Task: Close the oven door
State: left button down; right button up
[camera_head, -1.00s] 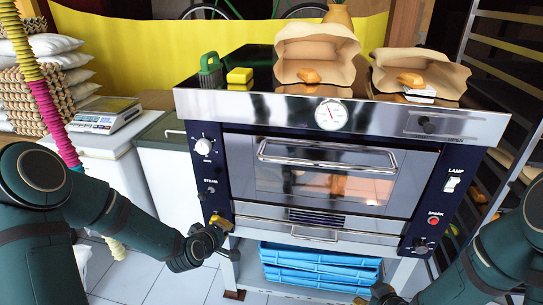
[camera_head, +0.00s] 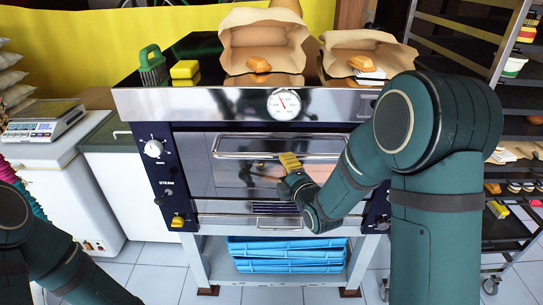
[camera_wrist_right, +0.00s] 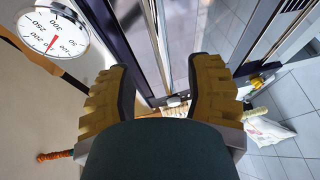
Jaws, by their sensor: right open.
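The oven door (camera_head: 230,175) is the glass-fronted panel in the oven's dark blue front (camera_head: 158,180). It looks upright or nearly so; I cannot tell whether it is slightly ajar. Its metal bar handle (camera_head: 235,154) runs along the top. My right gripper (camera_head: 289,162) is in front of the door at about handle height, partly covering it. In the right wrist view, the gripper (camera_wrist_right: 160,75) is open, with nothing clearly held and door metal and glass beyond the fingers. Contact with the handle is unclear. My left arm is at lower left; its gripper is out of frame.
On the oven top are a green brush (camera_head: 152,66), a yellow sponge (camera_head: 185,69) and two paper bags (camera_head: 262,45) with bread. Blue crates (camera_head: 285,255) sit below. A scale (camera_head: 43,121) stands left, a rack (camera_head: 510,110) right. Floor in front is tiled.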

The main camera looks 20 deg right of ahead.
aim_at(275, 158)
jog(key=w, duration=0.5)
jog(key=w+a+f, duration=0.1)
jog(key=w, duration=0.2)
jog(key=shift+w, duration=0.3)
grip_shut()
